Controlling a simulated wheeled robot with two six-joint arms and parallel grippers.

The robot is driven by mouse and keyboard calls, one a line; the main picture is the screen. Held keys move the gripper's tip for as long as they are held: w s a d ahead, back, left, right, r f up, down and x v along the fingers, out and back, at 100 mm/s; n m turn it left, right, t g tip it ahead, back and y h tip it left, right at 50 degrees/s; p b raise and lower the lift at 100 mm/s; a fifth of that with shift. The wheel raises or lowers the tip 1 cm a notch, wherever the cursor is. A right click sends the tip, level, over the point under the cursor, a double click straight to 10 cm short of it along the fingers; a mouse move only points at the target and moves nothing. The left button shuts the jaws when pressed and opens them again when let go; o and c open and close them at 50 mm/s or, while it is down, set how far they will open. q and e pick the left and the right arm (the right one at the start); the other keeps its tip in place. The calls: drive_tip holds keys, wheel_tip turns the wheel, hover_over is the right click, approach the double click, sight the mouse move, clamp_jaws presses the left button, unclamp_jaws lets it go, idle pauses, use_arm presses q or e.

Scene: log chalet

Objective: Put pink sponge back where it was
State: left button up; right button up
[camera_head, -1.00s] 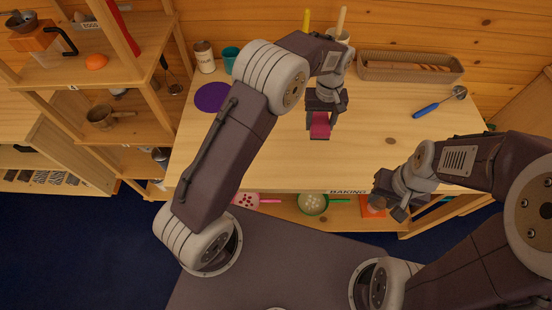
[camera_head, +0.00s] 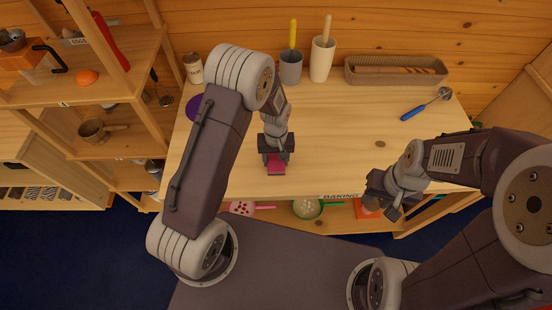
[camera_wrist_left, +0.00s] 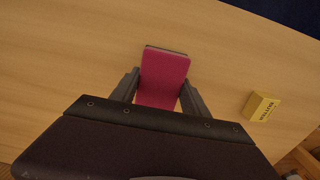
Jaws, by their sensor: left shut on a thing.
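The pink sponge (camera_head: 276,168) is held between the fingers of my left gripper (camera_head: 276,163) over the front left part of the wooden table (camera_head: 330,150). In the left wrist view the sponge (camera_wrist_left: 163,80) is a flat pink block with a dark layer at its far edge, with a finger of the left gripper (camera_wrist_left: 160,95) on each side. I cannot tell whether it touches the tabletop. My right gripper (camera_head: 383,195) is at the table's front edge, away from the sponge; its fingers are too unclear to tell open from shut.
At the back stand a can (camera_head: 193,68), a grey cup (camera_head: 291,68), a white holder (camera_head: 322,60) and a basket (camera_head: 395,72). A blue-handled tool (camera_head: 427,104) lies right. A purple disc (camera_head: 194,108) is partly behind my left arm. A yellow box (camera_wrist_left: 260,107) shows in the wrist view.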

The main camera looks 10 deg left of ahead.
sight(276, 160)
use_arm(q)
drive_tip(key=shift+w+f, duration=0.1)
drive_tip(key=shift+f, duration=0.05)
drive_tip(key=shift+f, duration=0.15)
drive_tip(key=o, duration=1.4)
drive_tip(key=shift+o, duration=0.2)
wheel_tip(276, 160, up, 12)
drive_tip(key=r, duration=0.1)
drive_tip(key=s+a+m+t, duration=0.1)
drive_tip(key=s+a+m, duration=0.2)
drive_tip(key=s, duration=1)
drive_tip(key=a, duration=0.2)
drive_tip(key=shift+a+r+b, duration=0.25)
drive_tip(key=shift+a+b, duration=0.1)
